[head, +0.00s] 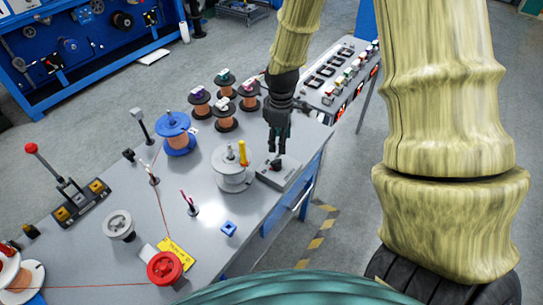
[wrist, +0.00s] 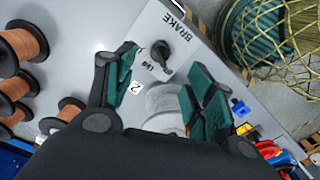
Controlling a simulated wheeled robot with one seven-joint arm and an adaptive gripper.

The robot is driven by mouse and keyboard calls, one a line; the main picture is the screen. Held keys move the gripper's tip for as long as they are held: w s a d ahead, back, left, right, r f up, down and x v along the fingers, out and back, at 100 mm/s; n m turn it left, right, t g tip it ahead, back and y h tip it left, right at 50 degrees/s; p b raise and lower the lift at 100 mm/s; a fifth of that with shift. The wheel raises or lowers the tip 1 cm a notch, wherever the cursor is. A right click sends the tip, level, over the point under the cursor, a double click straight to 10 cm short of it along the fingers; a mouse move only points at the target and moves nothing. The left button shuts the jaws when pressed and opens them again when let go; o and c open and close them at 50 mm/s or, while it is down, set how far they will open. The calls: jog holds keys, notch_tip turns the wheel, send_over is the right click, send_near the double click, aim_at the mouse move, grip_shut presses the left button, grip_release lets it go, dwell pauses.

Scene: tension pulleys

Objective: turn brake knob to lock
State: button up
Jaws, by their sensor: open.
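The brake knob (wrist: 167,74) is a small dark knob on a grey plate (wrist: 185,50) lettered "BRAKE", with smaller dark marks beside the knob. In the head view the same grey brake box (head: 279,173) sits at the table's right edge, with the dark knob (head: 277,163) on top. My gripper (head: 276,150) points down just above the knob, its fingers apart. In the wrist view my gripper (wrist: 160,88) has its two green-padded fingers spread, with the knob beyond and between them, apparently untouched. The knob's exact pointing direction is too small to tell.
A grey cylinder with a yellow peg (head: 233,168) stands close left of the box. Copper spools (head: 226,115) stand behind, left of my arm. A blue spool (head: 176,132), a red spool (head: 165,268) and thin wire occupy the table. A switch panel (head: 340,72) is behind right.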

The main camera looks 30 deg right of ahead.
aim_at(277, 161)
jog(key=shift+w+a+f+p, duration=0.15)
jog(key=shift+f+p, duration=0.3)
jog(key=shift+f, duration=1.55)
jog(key=shift+a+f+p, duration=0.2)
jog(key=shift+f+p, duration=0.2)
jog(key=shift+f, duration=2.9)
jog(key=shift+c, duration=0.4)
jog(key=c, duration=0.9)
